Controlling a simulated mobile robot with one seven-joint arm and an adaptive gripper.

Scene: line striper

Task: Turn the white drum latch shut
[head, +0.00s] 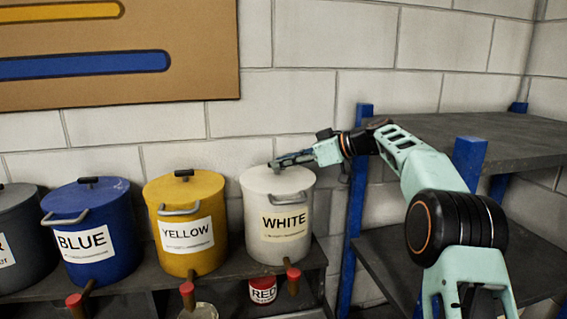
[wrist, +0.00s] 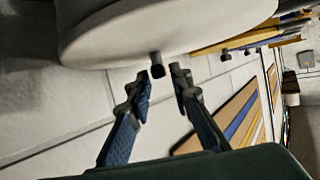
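The white drum (head: 255,235), labelled WHITE, stands at the right end of the bench row. In the wrist view its pale lid (wrist: 120,40) appears upside down at the top. A short dark latch (wrist: 157,68) sticks out from the lid, close to my fingertips. In the head view my gripper (head: 280,163) hides most of the latch. My gripper reaches in from the right just over the lid. In the wrist view its two fingers (wrist: 163,82) are apart with nothing held, and the latch shows in line with the gap. I cannot tell whether they touch it.
A yellow drum (head: 170,235) and a blue drum (head: 85,265) stand to the left, each with a dark lid latch. Red-tipped taps, including one at the white drum (head: 293,274), stick out in front. A blue-posted shelf (head: 358,190) is close on the right.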

